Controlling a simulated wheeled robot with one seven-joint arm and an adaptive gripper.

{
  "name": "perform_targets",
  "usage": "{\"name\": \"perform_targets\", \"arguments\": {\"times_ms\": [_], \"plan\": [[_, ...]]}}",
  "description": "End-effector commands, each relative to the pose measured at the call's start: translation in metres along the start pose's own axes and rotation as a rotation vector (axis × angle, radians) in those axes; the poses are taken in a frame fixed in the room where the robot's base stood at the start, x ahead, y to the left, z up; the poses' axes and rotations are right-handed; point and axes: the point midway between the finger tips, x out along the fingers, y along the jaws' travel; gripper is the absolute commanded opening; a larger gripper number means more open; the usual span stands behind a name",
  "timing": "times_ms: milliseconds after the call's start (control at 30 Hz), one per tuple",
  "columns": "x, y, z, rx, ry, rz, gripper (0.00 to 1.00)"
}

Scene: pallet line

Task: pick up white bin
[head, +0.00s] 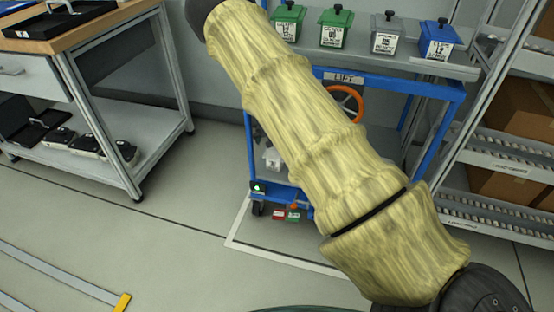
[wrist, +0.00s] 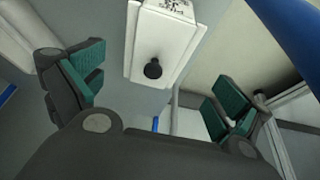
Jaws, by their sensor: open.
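The white bin (wrist: 160,35) is large in the wrist view, with a white lid, a black knob and dark print on its side. In the head view a small white bin (head: 272,159) shows low inside the blue lift cart, beside my sleeved arm. My gripper (wrist: 158,88) is open and empty in the wrist view, its green-padded fingers apart on either side of the knob. The bin lies beyond the fingertips, and I see no contact. My gripper is not visible in the head view.
The blue lift cart (head: 393,85) has posts close around the bin. Green, grey and blue bins (head: 437,40) stand on the grey shelf above. A rack with cardboard boxes (head: 512,118) is at right, a workbench (head: 95,30) at left.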

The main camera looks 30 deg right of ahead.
Motion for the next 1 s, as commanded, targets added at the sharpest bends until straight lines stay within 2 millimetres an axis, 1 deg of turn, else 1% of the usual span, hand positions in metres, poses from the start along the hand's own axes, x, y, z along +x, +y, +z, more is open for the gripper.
{"name": "perform_targets", "arguments": {"times_ms": [33,100,200,367,467,600,700,800,1000], "plan": [[0.011,0.001,0.001,0.000,0.000,0.001,1.00],[0.021,0.002,0.001,0.001,0.000,0.001,1.00],[0.029,0.002,0.000,0.001,0.000,0.001,1.00],[0.037,0.004,0.001,0.002,0.000,0.002,1.00],[0.047,0.005,0.002,0.002,-0.001,0.002,1.00],[0.067,0.008,0.003,0.001,-0.001,0.002,1.00],[0.078,0.007,0.002,0.001,0.000,0.001,1.00],[0.082,0.006,0.001,0.000,0.001,0.000,1.00],[0.082,0.006,0.001,0.000,0.000,0.000,1.00]]}}
